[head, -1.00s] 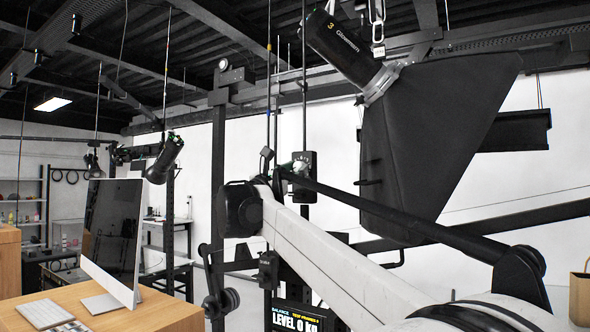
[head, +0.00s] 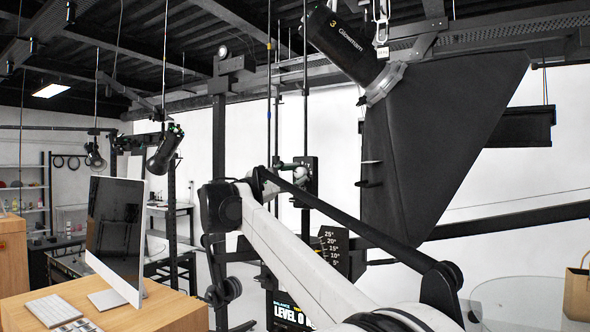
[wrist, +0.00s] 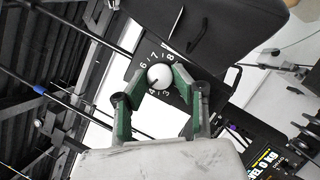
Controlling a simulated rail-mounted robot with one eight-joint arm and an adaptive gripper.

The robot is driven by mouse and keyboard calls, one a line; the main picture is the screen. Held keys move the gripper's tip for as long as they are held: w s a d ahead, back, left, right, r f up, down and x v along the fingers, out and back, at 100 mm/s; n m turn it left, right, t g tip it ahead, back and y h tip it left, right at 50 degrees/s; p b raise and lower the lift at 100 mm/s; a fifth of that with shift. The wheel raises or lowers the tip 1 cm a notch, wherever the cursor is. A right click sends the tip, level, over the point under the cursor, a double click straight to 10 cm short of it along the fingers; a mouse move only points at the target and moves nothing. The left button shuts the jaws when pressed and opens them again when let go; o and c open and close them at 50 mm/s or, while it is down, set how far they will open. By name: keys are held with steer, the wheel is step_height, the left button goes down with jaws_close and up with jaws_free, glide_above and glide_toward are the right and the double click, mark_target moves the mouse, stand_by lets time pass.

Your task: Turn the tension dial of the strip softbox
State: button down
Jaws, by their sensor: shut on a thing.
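The strip softbox (head: 440,140) is a large black tapered box hanging at the right of the head view, with a black lamp head (head: 343,45) at its top. The tension dial (wrist: 160,76) is a round white knob on a black plate with white numerals, in the upper middle of the wrist view. My gripper (wrist: 163,72) has its green-lined fingers on either side of the knob, shut on it. In the head view the dial's black plate (head: 312,172) shows beside my wrist; the knob is mostly hidden there.
A wooden desk (head: 170,312) with a monitor (head: 115,235) stands at the left. Vertical rods and cables hang near the dial. A paper bag (head: 578,290) is at the right edge.

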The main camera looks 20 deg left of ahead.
steer(key=shift+m, duration=0.4)
steer(key=c, duration=1.4)
jaws_free()
steer(key=v, duration=1.2)
steer(key=shift+a+r, duration=0.1)
